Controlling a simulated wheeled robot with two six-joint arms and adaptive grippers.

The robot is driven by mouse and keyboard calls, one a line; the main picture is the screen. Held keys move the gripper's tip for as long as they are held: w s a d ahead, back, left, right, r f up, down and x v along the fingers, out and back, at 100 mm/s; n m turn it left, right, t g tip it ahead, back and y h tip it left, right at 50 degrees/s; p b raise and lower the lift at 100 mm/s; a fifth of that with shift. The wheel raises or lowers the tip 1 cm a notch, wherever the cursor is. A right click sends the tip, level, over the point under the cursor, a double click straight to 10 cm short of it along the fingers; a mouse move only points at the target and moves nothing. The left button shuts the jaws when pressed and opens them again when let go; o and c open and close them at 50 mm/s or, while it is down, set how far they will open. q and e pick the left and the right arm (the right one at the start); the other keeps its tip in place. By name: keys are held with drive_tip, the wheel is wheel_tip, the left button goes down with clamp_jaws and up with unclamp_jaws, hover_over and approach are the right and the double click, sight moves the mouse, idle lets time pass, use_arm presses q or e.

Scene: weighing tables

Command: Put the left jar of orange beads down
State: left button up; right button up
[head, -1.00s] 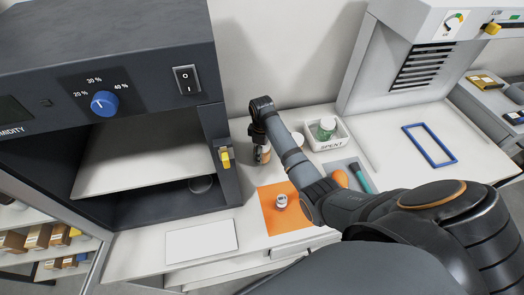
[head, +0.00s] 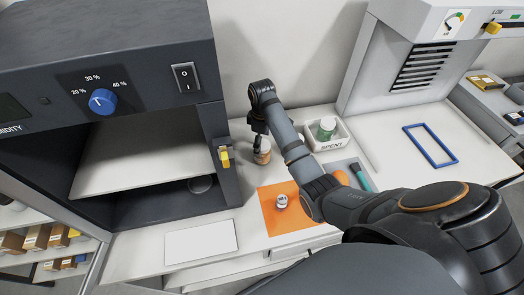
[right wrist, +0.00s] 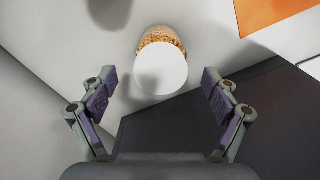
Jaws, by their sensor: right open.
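The jar of orange beads (head: 262,156) stands upright on the white table, beside the right wall of the dark humidity cabinet. In the right wrist view its white lid (right wrist: 161,73) faces the camera, with a strip of orange beads showing at its far edge. My right gripper (head: 257,140) is open. Its two fingers (right wrist: 160,100) are wide apart on either side of the jar's line and touch nothing that I can see. The left gripper is not in view.
An orange mat (head: 268,220) carries a small white-topped container (head: 281,201). The SPENT tray (head: 334,145) holds a green-and-white container (head: 327,128). The humidity cabinet (head: 225,180) stands close on the left. A white pad (head: 201,242) lies in front.

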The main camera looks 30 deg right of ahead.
wheel_tip(320, 180, up, 6)
drive_tip(key=shift+r+p, duration=0.25)
drive_tip(key=shift+p, duration=0.8)
drive_tip(key=shift+s, duration=0.1)
drive_tip(key=shift+f, duration=0.1)
